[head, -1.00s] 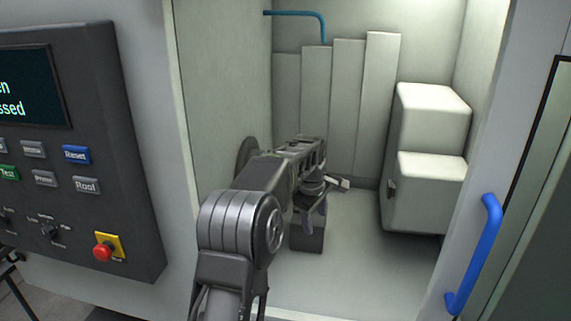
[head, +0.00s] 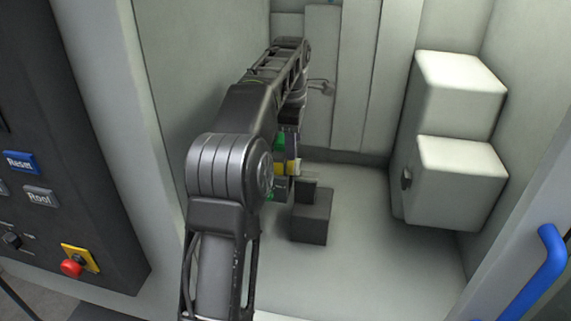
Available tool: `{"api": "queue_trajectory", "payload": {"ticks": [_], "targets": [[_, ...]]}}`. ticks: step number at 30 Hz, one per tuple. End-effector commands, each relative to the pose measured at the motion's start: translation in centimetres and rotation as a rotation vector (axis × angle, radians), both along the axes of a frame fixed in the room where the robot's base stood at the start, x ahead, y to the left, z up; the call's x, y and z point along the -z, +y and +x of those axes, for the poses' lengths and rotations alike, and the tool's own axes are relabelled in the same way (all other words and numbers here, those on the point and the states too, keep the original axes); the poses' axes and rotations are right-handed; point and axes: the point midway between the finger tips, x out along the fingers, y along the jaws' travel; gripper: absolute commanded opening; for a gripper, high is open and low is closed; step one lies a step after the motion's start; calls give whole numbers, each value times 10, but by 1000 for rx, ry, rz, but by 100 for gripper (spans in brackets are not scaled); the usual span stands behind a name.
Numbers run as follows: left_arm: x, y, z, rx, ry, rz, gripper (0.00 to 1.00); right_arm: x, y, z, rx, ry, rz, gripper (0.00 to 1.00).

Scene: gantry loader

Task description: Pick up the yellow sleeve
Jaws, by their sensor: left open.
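The yellow sleeve (head: 285,168) shows as a small yellow patch inside the machine, low near the left wall, just past my forearm. Much of it is hidden by my arm. My left gripper (head: 288,150) hangs down from the wrist right at the sleeve, and its jaws are open. The fingertips are small and partly hidden, so I cannot tell whether they are around the sleeve or beside it. My right gripper is out of view.
A dark stepped block (head: 312,224) stands on the chamber floor close to the sleeve. A white two-part housing (head: 459,182) is at the right. A blue door handle (head: 540,277) is at lower right. The control panel (head: 60,190) is at left. The middle floor is clear.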

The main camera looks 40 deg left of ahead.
Motion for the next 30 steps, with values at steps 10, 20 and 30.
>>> {"api": "queue_trajectory", "payload": {"ticks": [10,20,30], "targets": [[28,2,5,1,0,0,55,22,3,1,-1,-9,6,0],[29,2,5,1,1,0,55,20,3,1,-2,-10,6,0],[70,4,13,2,2,-1,55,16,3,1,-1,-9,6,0]]}}
